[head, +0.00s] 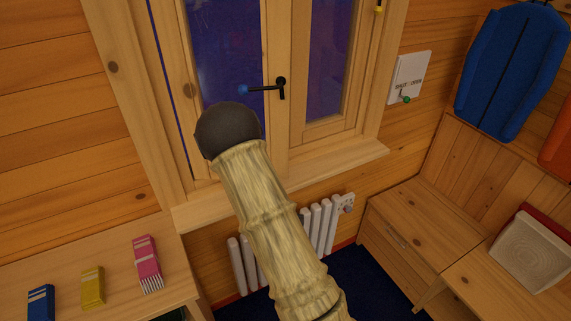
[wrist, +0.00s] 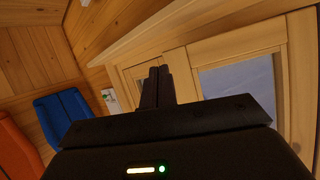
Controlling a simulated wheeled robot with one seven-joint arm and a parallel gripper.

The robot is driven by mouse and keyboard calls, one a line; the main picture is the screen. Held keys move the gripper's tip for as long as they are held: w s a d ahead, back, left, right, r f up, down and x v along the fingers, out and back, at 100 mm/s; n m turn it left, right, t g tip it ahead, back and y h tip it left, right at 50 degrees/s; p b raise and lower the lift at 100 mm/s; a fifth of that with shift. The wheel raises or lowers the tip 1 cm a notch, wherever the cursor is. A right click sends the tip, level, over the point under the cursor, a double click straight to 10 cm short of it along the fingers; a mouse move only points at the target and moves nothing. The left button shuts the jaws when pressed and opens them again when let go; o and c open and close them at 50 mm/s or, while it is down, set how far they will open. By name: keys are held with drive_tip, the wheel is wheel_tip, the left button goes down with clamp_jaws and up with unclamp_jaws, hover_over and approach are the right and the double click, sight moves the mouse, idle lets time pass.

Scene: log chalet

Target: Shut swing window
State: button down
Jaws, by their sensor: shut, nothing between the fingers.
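The swing window (head: 225,60) has two wooden sashes with dark blue panes, seen in the head view. A narrow dark blue strip runs along the left sash's outer edge; I cannot tell how far that sash stands off the frame. A black handle (head: 265,87) with a blue tip lies horizontal at the middle stile. My arm's dark round end covers the lower left sash in the head view and hides my fingers there. In the wrist view, my gripper (wrist: 158,72) is shut and empty, pointing toward the window frame (wrist: 215,45). Contact with the window cannot be told.
A wooden sill (head: 330,162) juts out above a white radiator (head: 322,225). A wooden bench (head: 425,225) stands right, with a blue padded item (head: 512,70) above it. A table (head: 110,265) with small coloured packs is at left.

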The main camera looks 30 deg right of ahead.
drive_tip(key=shift+s+d+r+n+t+h+p, duration=0.15)
drive_tip(key=shift+d+r+n+t+h+p, duration=0.15)
drive_tip(key=shift+r+t, duration=0.4)
drive_tip(key=shift+s+d+r+n+t+h+p, duration=0.15)
drive_tip(key=shift+r+n+t+p, duration=0.2)
drive_tip(key=shift+r+t, duration=0.35)
drive_tip(key=shift+s+d+r+n+t+h+p, duration=0.1)
drive_tip(key=shift+r+n+t+h+p, duration=0.3)
drive_tip(key=shift+t, duration=0.5)
drive_tip(key=b+x, duration=0.4)
drive_tip(key=b, duration=0.4)
drive_tip(key=shift+w+f+b, duration=0.15)
drive_tip(key=shift+w+b, duration=0.05)
drive_tip(key=shift+b, duration=0.15)
drive_tip(key=shift+w+d+b, duration=0.1)
drive_tip(key=shift+w+b, duration=0.15)
drive_tip(key=shift+b, duration=0.8)
